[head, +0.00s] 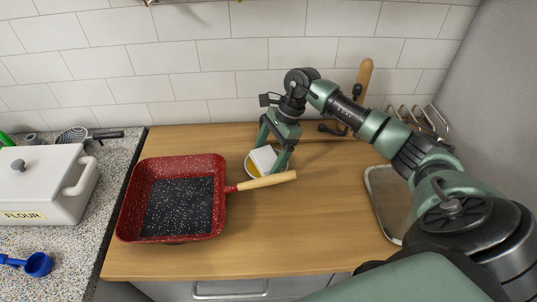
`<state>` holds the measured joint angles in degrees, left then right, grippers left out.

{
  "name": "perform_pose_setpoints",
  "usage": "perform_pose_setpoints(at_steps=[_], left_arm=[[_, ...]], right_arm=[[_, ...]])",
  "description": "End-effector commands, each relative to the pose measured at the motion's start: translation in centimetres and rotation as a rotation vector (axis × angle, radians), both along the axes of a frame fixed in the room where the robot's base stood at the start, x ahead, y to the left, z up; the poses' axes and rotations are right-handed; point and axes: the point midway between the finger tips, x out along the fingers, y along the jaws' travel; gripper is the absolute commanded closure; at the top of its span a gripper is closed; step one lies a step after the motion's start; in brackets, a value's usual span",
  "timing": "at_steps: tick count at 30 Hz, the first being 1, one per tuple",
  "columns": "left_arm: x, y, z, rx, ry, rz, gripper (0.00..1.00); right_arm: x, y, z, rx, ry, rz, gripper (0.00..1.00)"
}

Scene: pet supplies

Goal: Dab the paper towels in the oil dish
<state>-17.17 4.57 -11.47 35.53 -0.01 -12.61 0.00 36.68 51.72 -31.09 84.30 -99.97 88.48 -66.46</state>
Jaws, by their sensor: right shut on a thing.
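My right gripper (272,155) points down at the middle of the wooden counter, behind the pan's handle. It is shut on the white folded paper towels (263,158). The towels are at a small round oil dish (250,170) with a pale rim and yellow oil. They cover much of the dish from this view. I cannot tell how far the towels touch the oil. My left gripper is not in view.
A red speckled square pan (130,211) with a wooden handle (267,181) stands in front left of the dish. A metal tray (385,205) lies at right. A white flour box (40,185) and blue measuring spoons (37,264) are at left. The wooden counter's front middle is clear.

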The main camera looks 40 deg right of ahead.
Motion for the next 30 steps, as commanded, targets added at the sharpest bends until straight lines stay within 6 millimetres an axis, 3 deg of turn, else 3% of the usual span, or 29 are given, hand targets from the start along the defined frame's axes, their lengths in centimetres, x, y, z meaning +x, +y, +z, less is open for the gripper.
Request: perform_pose_setpoints(at_steps=[1,11,30], left_arm=[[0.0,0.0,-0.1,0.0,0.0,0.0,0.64],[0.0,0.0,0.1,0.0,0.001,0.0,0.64],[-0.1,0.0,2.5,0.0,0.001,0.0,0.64]], right_arm=[[-0.4,0.0,-0.6,-0.004,0.014,0.004,0.46],[-0.4,0.0,-0.3,-0.005,0.015,0.004,0.46],[-0.1,0.0,5.3,-0.003,0.003,0.001,0.46]])
